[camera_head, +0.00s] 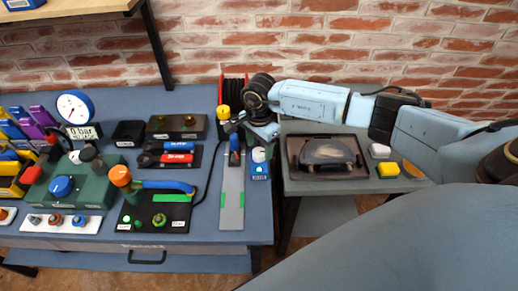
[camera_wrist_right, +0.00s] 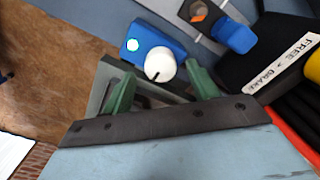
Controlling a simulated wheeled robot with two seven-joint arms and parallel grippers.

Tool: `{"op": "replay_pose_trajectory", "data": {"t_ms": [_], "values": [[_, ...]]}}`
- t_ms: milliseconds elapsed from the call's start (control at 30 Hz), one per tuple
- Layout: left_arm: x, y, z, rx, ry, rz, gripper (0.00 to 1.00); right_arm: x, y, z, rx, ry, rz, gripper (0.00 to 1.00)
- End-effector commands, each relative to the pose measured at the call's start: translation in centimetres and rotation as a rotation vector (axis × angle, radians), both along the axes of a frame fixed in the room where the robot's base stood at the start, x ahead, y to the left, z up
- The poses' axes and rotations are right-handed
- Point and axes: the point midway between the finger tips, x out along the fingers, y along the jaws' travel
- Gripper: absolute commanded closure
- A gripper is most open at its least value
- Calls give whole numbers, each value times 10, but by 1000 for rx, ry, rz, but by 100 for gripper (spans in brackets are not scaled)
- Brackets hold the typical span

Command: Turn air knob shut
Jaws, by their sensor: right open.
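A white round knob with a dark line (camera_wrist_right: 161,70) sits on a small blue box with a lit green spot (camera_wrist_right: 140,48). In the head view the same white knob (camera_head: 259,154) and blue box (camera_head: 260,172) are at the bench's right edge. My right gripper (camera_head: 265,136) is just above them. In the wrist view its green fingers (camera_wrist_right: 161,78) are open and apart, one on each side of the knob; contact cannot be told. A blue knob (camera_head: 61,187) sits on a green box at left, near a gauge (camera_head: 75,107) with a "0 bar" sign. No readable label says air.
A grey strip rig (camera_head: 232,190) with a blue clamp stands left of the blue box. A label reading "FREE > BRAKE" (camera_wrist_right: 284,64) is close by. A side table (camera_head: 300,187) at right holds a dark tray, a yellow block and a white block.

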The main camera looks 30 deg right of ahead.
Motion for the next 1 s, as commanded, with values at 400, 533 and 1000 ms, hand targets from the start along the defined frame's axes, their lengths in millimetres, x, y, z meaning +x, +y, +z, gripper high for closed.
{"op": "replay_pose_trajectory", "data": {"t_ms": [400,533,1000], "values": [[0,0,0,0,-1,0,41,0,1,-23,1,-2,0,41],[1,0,0,0,-1,0,41,0,1,-23,1,-2,0,42],[2,0,0,-1,-3,0,41,0,0,-22,1,-1,-5,85]]}}
